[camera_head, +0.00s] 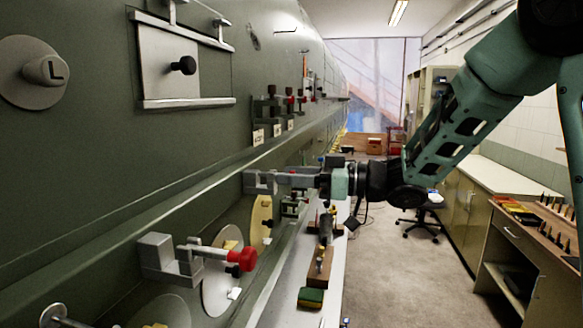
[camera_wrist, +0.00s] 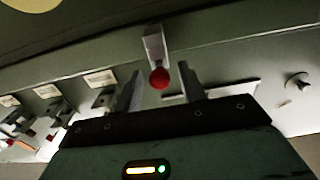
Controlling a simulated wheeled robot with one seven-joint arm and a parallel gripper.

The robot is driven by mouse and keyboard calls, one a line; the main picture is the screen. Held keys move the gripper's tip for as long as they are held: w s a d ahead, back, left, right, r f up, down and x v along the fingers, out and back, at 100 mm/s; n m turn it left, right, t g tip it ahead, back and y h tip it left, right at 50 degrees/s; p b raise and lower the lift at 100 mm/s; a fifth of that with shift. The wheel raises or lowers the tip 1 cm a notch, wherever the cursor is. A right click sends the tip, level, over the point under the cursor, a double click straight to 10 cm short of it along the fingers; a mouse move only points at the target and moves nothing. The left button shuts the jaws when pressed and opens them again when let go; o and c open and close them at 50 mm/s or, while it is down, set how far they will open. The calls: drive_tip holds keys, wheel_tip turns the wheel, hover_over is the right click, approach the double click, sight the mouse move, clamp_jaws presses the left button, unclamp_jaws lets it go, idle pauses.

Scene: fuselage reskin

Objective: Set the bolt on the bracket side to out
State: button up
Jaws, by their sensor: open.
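In the wrist view, a red-knobbed bolt (camera_wrist: 159,77) shows end-on in a grey bracket (camera_wrist: 153,42). My gripper (camera_wrist: 159,75) is open, its fingers on either side of the red knob; contact cannot be made out. Nearer, another bracket (camera_head: 160,258) carries a bolt with a red knob (camera_head: 242,258), with some shaft showing. Which bolt is the bracket-side one cannot be told.
Labelled latches (camera_head: 270,112) sit above on the fuselage, with a black-knobbed panel (camera_head: 170,65) and a round L knob (camera_head: 42,70) nearer. Below are a yellow disc (camera_head: 260,222) and a ledge with tools (camera_head: 320,265).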

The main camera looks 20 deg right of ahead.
drive_tip(key=shift+w+a, duration=0.2)
drive_tip(key=shift+a, duration=0.1)
clamp_jaws()
drive_tip(key=v, duration=0.2)
drive_tip(key=shift+s+d, duration=0.15)
drive_tip(key=shift+d, duration=0.1)
unclamp_jaws()
drive_tip(key=shift+d, duration=0.1)
drive_tip(key=shift+s+d, duration=0.1)
drive_tip(key=shift+s, duration=0.05)
drive_tip(key=b+v, duration=0.6)
drive_tip(key=v, duration=1.1)
drive_tip(key=shift+b, duration=0.3)
